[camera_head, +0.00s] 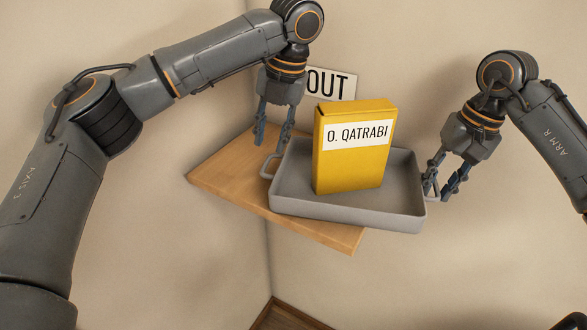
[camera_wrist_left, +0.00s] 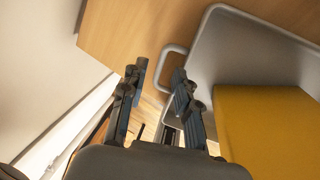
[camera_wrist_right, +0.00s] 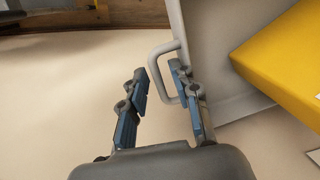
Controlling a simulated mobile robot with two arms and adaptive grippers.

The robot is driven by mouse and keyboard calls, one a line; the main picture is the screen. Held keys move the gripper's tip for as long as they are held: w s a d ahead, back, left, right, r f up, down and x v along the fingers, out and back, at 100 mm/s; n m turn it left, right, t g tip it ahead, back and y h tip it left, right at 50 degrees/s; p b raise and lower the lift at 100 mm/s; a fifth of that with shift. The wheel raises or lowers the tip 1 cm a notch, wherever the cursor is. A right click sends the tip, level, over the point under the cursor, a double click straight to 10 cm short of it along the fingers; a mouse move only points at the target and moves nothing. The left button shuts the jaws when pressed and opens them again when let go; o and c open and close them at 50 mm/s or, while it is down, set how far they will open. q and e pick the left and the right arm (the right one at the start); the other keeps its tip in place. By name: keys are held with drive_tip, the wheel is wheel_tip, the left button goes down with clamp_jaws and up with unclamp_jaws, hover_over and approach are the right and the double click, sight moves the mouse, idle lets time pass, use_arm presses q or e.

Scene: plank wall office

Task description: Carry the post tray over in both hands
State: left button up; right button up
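The grey post tray (camera_head: 345,211) rests on a corner shelf, its right part beyond the shelf's edge. An upright yellow box file (camera_head: 352,165) labelled "O. QATRABI" stands in it and also shows in the left wrist view (camera_wrist_left: 268,130). My left gripper (camera_head: 270,142) is open above the tray's left handle (camera_head: 266,168); in the left wrist view the handle (camera_wrist_left: 166,62) shows just past the fingertips. My right gripper (camera_head: 440,188) is open at the right handle; in the right wrist view the handle loop (camera_wrist_right: 155,58) reaches between the fingertips.
The wooden shelf (camera_head: 225,182) sits in the wall corner, with bare wood left of the tray. A sign ending in "OUT" (camera_head: 330,84) is on the wall behind the box file. A dark wooden edge (camera_head: 285,317) shows low down.

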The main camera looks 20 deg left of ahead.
drive_tip(key=shift+r, duration=0.3)
use_arm(q)
drive_tip(key=v, duration=0.2)
drive_tip(key=shift+r, duration=0.35)
use_arm(e)
wheel_tip(320, 180, up, 11)
drive_tip(key=d, duration=0.2)
drive_tip(key=shift+r, duration=0.15)
